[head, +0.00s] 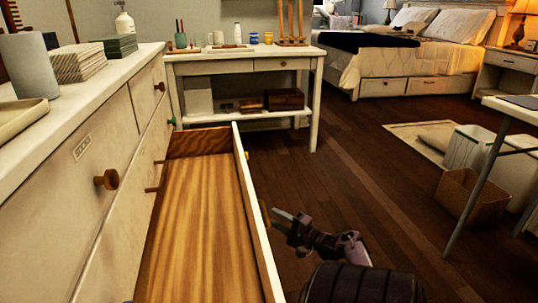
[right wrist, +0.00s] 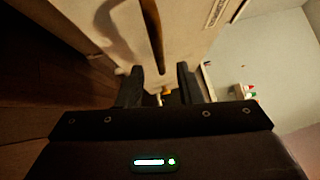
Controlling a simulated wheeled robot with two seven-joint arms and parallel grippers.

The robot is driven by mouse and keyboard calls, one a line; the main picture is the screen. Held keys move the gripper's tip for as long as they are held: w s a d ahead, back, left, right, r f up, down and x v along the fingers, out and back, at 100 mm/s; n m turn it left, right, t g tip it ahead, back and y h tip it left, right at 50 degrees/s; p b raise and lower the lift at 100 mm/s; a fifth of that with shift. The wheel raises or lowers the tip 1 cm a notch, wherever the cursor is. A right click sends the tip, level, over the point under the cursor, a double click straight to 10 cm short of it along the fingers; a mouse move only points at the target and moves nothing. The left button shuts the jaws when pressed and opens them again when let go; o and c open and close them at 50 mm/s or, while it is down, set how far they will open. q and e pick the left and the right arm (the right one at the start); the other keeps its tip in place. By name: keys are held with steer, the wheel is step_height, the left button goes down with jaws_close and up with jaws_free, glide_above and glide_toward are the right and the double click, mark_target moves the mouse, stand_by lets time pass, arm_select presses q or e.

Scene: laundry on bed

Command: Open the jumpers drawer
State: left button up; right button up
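The dresser (head: 60,190) stands along the left in the head view. One of its drawers (head: 200,225) is pulled far out, and its bare wooden bottom shows. A label (right wrist: 216,12) shows in the right wrist view, but I cannot read it. A brown knob (head: 264,212) shows at the outer side of the open drawer's front. My right gripper (head: 280,217) is just right of that knob, outside the drawer. In the right wrist view its two fingers (right wrist: 158,88) are apart, with a small light-coloured piece between them. My left gripper is not in view.
A closed upper drawer has a label and a round knob (head: 107,180). A white side table (head: 240,62) stands beyond the open drawer. A basket (head: 470,197) and a table leg are at right. The wooden floor (head: 350,150) between is clear.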

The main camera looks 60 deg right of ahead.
steer(key=shift+s+a+f, duration=0.1)
steer(key=shift+s+f, duration=0.05)
steer(key=shift+s, duration=0.65)
steer(key=shift+s+a+f, duration=0.1)
steer(key=shift+s, duration=0.65)
